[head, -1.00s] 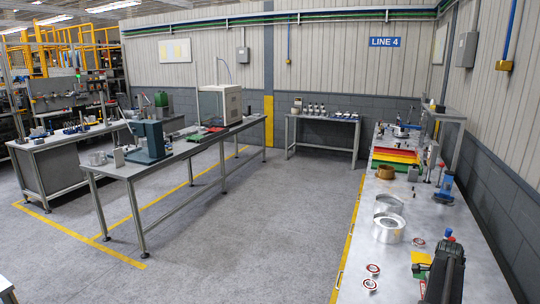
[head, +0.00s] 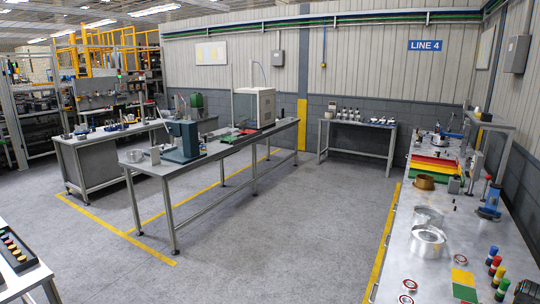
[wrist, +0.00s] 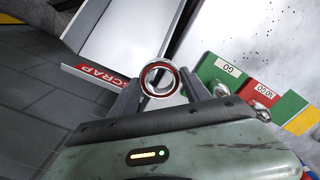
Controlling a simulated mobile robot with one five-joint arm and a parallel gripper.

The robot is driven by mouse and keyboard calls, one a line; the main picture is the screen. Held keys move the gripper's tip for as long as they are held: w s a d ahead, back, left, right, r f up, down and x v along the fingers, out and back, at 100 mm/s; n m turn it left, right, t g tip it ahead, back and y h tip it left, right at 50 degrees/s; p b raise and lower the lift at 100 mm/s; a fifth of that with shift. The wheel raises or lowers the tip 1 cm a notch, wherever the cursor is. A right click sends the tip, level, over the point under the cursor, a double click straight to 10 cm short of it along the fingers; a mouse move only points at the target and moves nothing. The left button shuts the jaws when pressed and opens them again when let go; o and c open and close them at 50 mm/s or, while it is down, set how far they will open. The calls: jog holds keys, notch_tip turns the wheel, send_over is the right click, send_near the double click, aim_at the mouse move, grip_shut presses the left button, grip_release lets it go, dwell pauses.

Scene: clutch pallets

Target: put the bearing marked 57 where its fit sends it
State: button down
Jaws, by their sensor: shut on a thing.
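In the wrist view my gripper (wrist: 160,86) is shut on a bearing (wrist: 160,94), a small steel ring with a red band, held between the two fingertips. No number can be read on it, so I cannot tell whether it is the one marked 57. Beyond it lies a pale tray with a red SCRAP label (wrist: 95,77). To the right are a green GO block (wrist: 225,72) and a red NOGO block (wrist: 263,90), each with a metal piece. In the head view two more red-banded bearings (head: 410,284) (head: 405,299) lie on the right bench.
A long middle table (head: 215,150) stands across open grey floor (head: 300,230).

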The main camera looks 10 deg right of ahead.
jog(key=s+a+f+n+b, duration=0.1)
jog(key=s+a+n, duration=0.4)
jog(key=f+b, duration=0.6)
jog(key=shift+w+d+f, duration=0.1)
jog(key=shift+w+f, duration=0.05)
jog(key=shift+w, duration=0.05)
jog(key=shift+c, duration=2.1)
grip_release()
jog(key=shift+r, duration=0.25)
